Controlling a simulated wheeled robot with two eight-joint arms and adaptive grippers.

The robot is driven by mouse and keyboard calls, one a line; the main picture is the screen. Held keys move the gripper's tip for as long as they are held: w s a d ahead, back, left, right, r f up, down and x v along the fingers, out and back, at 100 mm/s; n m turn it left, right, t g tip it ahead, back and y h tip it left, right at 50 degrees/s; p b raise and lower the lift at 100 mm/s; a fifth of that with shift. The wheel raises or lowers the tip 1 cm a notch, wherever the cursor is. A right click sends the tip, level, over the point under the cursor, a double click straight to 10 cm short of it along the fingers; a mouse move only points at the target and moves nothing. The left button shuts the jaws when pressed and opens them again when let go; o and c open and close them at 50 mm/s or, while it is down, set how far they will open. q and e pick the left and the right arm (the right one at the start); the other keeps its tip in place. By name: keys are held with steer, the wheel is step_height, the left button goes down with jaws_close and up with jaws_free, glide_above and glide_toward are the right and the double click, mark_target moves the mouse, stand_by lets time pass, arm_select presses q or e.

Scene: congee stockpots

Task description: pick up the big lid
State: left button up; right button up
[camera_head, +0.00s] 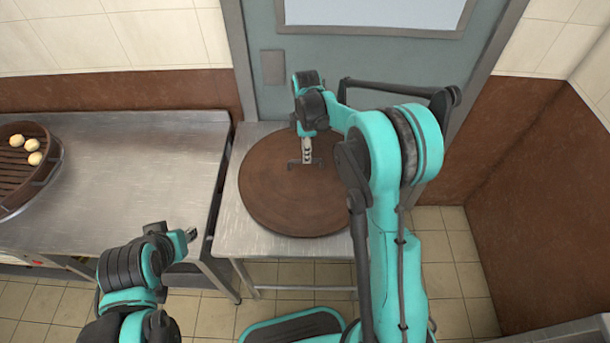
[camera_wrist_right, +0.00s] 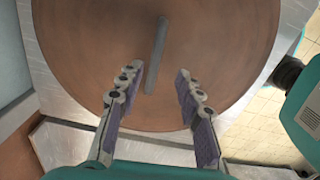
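The big lid (camera_head: 278,201) is a round brown wooden disc lying flat on a small metal table. In the right wrist view the lid (camera_wrist_right: 85,45) fills most of the picture, with a grey bar handle (camera_wrist_right: 156,55) across its middle. My right gripper (camera_head: 307,160) is over the lid in the head view.
A long metal counter (camera_head: 140,170) stands to the left, with a round slatted steamer (camera_head: 45,185) holding several pale buns. The small metal table (camera_head: 230,235) backs onto a grey-green door (camera_head: 365,60). A brown wall panel closes off the right. Tiled floor shows in front.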

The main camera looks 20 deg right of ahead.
mark_target(305, 169)
step_height(305, 169, down, 2)
steer(key=shift+w+d+b, duration=0.1)
steer(key=shift+w+b, duration=0.05)
steer(key=shift+b, duration=0.2)
steer(key=shift+w+f+b, duration=0.15)
steer(key=shift+f+b, duration=0.4)
steer(key=shift+f, duration=0.55)
steer(key=shift+w+f+b, duration=0.1)
steer(key=shift+f+b, duration=0.4)
steer(key=shift+f, duration=0.55)
steer(key=shift+f, duration=0.25)
steer(key=shift+c, duration=0.4)
jaws_close()
